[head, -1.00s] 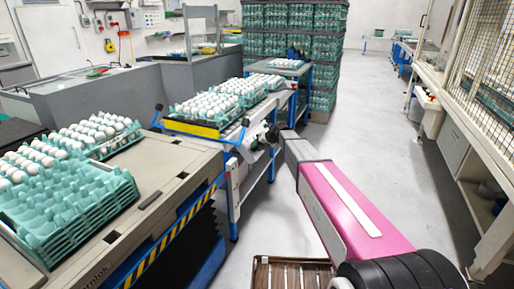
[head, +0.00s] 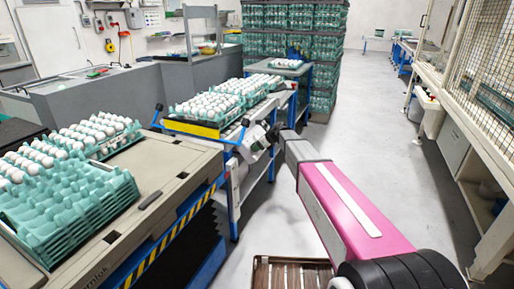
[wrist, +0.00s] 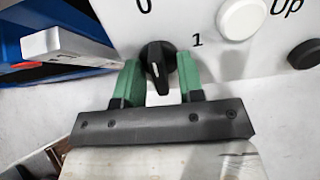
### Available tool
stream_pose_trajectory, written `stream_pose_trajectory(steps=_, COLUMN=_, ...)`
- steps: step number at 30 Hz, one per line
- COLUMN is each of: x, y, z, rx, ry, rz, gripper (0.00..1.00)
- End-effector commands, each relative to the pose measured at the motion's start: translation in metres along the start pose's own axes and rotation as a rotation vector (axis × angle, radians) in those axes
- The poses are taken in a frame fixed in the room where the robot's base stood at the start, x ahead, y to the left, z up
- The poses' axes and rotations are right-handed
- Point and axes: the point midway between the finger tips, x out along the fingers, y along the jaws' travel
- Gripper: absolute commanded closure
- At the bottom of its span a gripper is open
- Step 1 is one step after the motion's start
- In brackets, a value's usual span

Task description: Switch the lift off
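A black rotary knob (wrist: 158,68) with a white pointer line sits on a white control panel (wrist: 215,65) in the wrist view. The panel is marked "0" above the knob to the left and "1" to its right. The knob's grip stands close to upright in the picture. My gripper (wrist: 158,78) has its two green fingers apart, one on each side of the knob. Whether they touch it is hard to tell. In the head view my gripper (head: 272,132) is at the side of the lift (head: 165,190), and the knob is too small to make out.
A white button (wrist: 242,18) and a dark button (wrist: 304,54), near the word "Up", are right of the knob. Teal egg trays (head: 75,215) stand on the lift. An egg-laden table (head: 205,131) is behind. Floor to the right (head: 370,150) is clear.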

Motion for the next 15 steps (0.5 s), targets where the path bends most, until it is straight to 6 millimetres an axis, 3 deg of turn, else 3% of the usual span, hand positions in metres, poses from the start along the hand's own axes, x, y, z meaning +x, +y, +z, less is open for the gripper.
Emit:
stream_pose_trajectory(steps=1, x=0.011, y=0.001, z=0.000, rx=-0.002, ry=0.006, rz=0.011, gripper=0.57)
stream_pose_trajectory(steps=5, x=0.002, y=0.001, z=0.000, rx=-0.001, ry=0.006, rz=0.010, gripper=0.57)
stream_pose_trajectory(steps=15, x=-0.047, y=0.002, z=0.000, rx=0.001, ry=0.003, rz=0.004, gripper=0.57)
